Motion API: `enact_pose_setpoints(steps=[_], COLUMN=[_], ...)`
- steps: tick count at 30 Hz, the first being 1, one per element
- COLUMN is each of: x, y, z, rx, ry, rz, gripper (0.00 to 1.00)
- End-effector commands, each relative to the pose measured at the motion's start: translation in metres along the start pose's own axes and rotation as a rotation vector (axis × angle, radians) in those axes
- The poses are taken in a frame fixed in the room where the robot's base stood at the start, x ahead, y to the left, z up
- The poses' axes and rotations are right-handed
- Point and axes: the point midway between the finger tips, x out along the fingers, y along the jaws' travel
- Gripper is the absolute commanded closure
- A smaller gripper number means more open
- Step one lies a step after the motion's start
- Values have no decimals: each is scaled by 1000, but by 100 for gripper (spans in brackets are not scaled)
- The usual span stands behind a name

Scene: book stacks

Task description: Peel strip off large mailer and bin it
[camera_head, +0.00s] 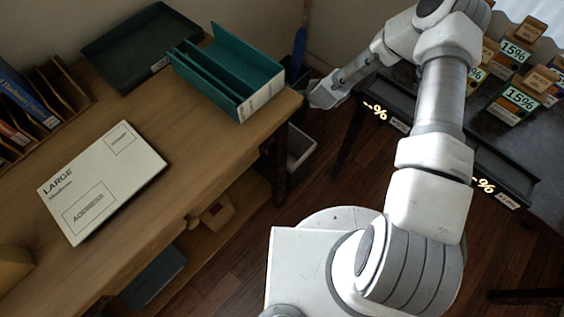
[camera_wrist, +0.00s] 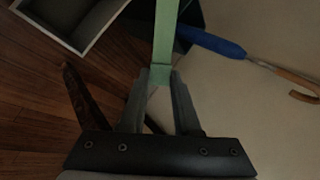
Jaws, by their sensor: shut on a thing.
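The large mailer (camera_head: 125,170), a flat white box marked LARGE, lies on the wooden table at the left in the head view. My gripper (camera_head: 326,96) is off the table's right end, above the floor; its fingertips are hard to make out there. In the wrist view my gripper (camera_wrist: 160,76) is shut on a pale green strip (camera_wrist: 165,35), which extends away from the fingertips. A pale open bin (camera_head: 301,150) stands on the floor beside the table. It also shows at the upper left of the wrist view (camera_wrist: 98,36), apart from the strip.
A teal divided holder (camera_head: 245,104) and a dark green tray (camera_head: 140,45) sit at the table's back. A blue umbrella (camera_wrist: 210,42) lies near the gripper, by a dark container (camera_wrist: 190,18). A dark table with boxes (camera_head: 510,100) stands at the right.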

Motion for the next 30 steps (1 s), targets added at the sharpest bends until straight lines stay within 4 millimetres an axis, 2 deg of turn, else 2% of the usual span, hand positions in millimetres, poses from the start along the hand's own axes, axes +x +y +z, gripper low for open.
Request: enact_pose_setpoints(steps=[1, 3, 6, 9, 20, 30], x=[31, 54, 80, 96, 116, 146], y=[28, 49, 73, 90, 109, 135], z=[5, 8, 12, 16, 17, 16], rx=[4, 6, 8, 9, 9, 10], ry=[0, 5, 13, 19, 27, 27], rz=[7, 9, 12, 16, 18, 18], gripper=[100, 100, 100, 100, 100, 100])
